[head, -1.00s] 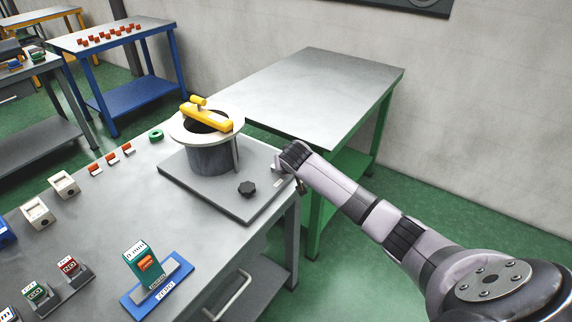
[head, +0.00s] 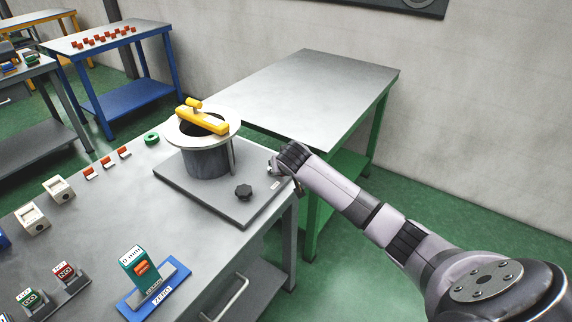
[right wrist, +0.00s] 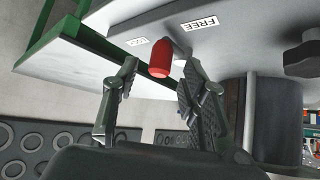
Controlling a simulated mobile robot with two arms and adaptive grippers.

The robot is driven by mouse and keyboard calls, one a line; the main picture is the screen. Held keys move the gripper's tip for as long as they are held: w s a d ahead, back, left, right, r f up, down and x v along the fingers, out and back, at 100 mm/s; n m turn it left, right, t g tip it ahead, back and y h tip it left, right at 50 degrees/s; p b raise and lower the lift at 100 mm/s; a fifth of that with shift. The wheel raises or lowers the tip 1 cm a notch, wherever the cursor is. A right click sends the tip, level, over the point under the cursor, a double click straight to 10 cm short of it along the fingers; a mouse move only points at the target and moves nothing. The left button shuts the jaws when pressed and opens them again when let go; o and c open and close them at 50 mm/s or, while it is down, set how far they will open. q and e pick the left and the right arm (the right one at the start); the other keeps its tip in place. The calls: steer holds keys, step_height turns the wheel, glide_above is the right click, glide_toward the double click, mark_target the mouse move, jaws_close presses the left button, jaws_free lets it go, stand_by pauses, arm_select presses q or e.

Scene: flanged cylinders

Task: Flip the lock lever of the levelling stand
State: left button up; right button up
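The levelling stand has a grey base plate (head: 225,206), a dark cylinder (head: 205,163) and a pale flange ring (head: 230,131), with a yellow level (head: 207,121) lying across the top. Its red lock lever (right wrist: 161,58) shows in the right wrist view, beside a FREE label (right wrist: 199,23) and a second, unreadable label (right wrist: 136,42). My right gripper (right wrist: 157,76) is open, with one finger on each side of the lever; I cannot tell whether either touches it. In the head view my right gripper (head: 276,168) is at the plate's right edge and hides the lever. My left gripper is not in view.
A black knob (head: 243,192) stands on the plate near the gripper. A teal gauge (head: 139,266) in a blue holder is at the bench front. Orange pieces and a green ring (head: 152,139) lie left of the stand. A green-legged table (head: 310,90) behind is bare.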

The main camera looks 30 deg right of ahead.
steer(key=v, duration=0.9)
steer(key=shift+s+r, duration=0.15)
steer(key=shift+s, duration=0.1)
